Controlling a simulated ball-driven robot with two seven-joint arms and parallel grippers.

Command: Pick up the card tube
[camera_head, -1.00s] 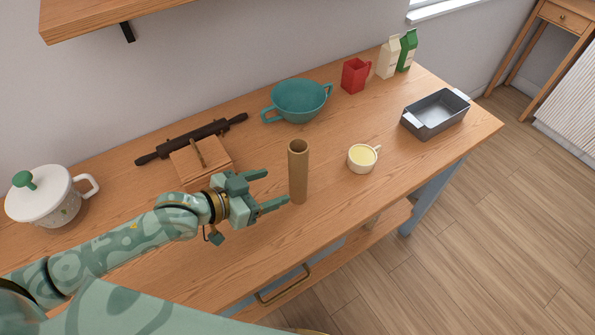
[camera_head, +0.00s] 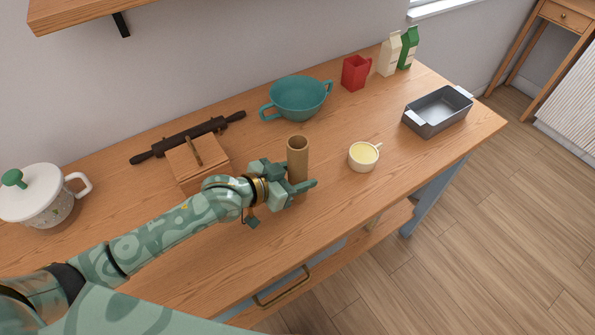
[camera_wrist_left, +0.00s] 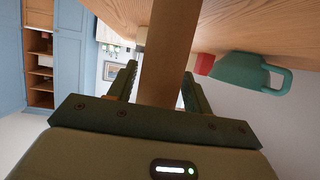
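The card tube (camera_head: 298,158) is a plain brown cylinder standing upright on the wooden counter, its hollow top open. My left gripper (camera_head: 296,180) is around the lower part of the tube in the head view, with one finger in front of it. In the left wrist view the tube (camera_wrist_left: 167,55) runs between the two fingers of the gripper (camera_wrist_left: 160,85). The tube's base is hidden behind the gripper. My right gripper is not in view.
A teal bowl (camera_head: 299,100) and a wooden box (camera_head: 196,160) are behind. A rolling pin (camera_head: 187,138), white pot (camera_head: 38,200), red jug (camera_head: 355,73), cartons (camera_head: 391,55) and grey tin (camera_head: 437,112) stand farther off.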

